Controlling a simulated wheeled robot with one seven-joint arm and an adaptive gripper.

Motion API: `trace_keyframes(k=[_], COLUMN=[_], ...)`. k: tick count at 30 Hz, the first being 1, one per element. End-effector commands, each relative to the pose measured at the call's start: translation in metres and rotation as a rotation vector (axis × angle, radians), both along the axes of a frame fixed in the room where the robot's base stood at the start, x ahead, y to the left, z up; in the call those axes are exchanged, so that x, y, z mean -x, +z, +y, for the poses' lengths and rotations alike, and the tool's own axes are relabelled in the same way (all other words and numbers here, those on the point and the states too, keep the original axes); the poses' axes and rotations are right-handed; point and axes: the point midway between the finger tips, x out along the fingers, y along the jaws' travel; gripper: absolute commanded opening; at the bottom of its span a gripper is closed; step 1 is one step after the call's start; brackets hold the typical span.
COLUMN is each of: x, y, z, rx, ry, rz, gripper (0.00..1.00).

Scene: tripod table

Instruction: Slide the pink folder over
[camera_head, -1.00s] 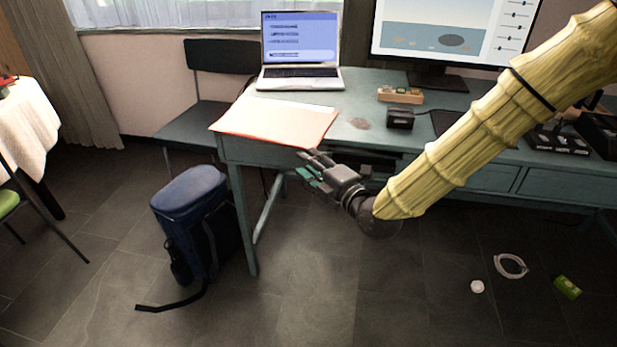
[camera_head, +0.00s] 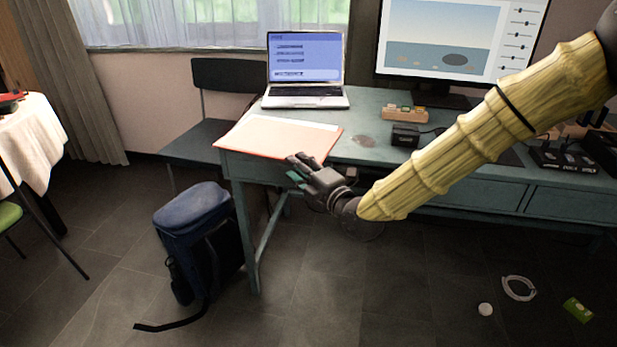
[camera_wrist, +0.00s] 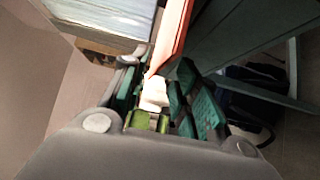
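The pink folder (camera_head: 275,137) looks pale peach with a reddish edge. It lies flat on the near left part of the blue-green desk (camera_head: 360,160), with its front edge at the desk's front edge. My gripper (camera_head: 296,168) is open at the folder's front edge, toward its right corner, with one finger above the other. In the wrist view, the folder's red edge (camera_wrist: 172,38) points in between the green-padded fingers (camera_wrist: 160,92). A gap shows between the pads. I cannot tell whether either finger touches the folder.
A laptop (camera_head: 305,72) stands behind the folder, and a small black box (camera_head: 405,136) and wooden block (camera_head: 405,112) lie to its right. A chair (camera_head: 225,90) is behind the desk's left end. A blue backpack (camera_head: 200,235) stands on the floor.

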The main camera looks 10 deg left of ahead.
Motion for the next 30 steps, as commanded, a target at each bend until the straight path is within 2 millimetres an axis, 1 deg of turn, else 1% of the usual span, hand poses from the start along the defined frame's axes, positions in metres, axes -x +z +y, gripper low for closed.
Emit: trace_keyframes(k=[1,6,12,17,25,30], x=[-0.006,-0.022,-0.034,-0.037,-0.038,-0.038], y=[-0.002,-0.002,-0.001,0.000,0.000,0.000], z=[0.006,0.022,0.034,0.038,0.038,0.038], rx=[-0.001,-0.001,0.000,0.000,0.000,0.000], ry=[-0.001,-0.001,-0.001,0.000,-0.001,-0.001], rz=[-0.001,0.001,0.000,0.000,0.000,0.000], gripper=[0.30,0.30,0.30,0.30,0.30,0.00])
